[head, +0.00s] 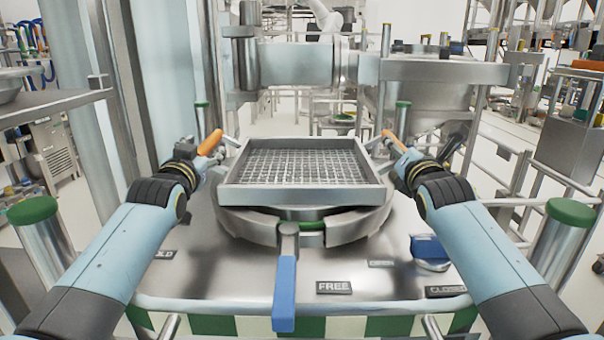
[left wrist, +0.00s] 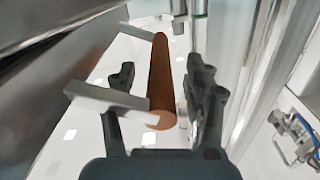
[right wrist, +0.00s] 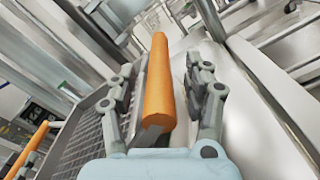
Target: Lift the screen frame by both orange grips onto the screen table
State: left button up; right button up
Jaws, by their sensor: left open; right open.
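The screen frame (head: 303,197) is a square metal tray with a mesh floor. It sits level on the round metal screen table (head: 345,228). Its left orange grip (head: 210,142) and right orange grip (head: 394,141) stick out on brackets at either side. My left gripper (head: 207,160) is open at the left grip; in the left wrist view the grip (left wrist: 161,80) lies between its fingers (left wrist: 160,100). My right gripper (head: 397,158) is open at the right grip; in the right wrist view that grip (right wrist: 158,90) lies between its fingers (right wrist: 163,95).
A blue-handled lever (head: 285,290) hangs at the table's front, beside a FREE label (head: 333,287). A blue clamp part (head: 430,250) lies at the right. Green-capped posts (head: 570,213) stand at both sides. A horizontal metal cylinder (head: 298,63) is behind the frame.

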pick_arm(q)
jog(key=shift+w, duration=0.4)
pick_arm(e)
jog(key=shift+w, duration=0.4)
pick_arm(q)
grip_shut()
pick_arm(e)
grip_shut()
pick_arm(q)
jog(key=shift+r, duration=0.3)
pick_arm(e)
jog(key=shift+r, duration=0.25)
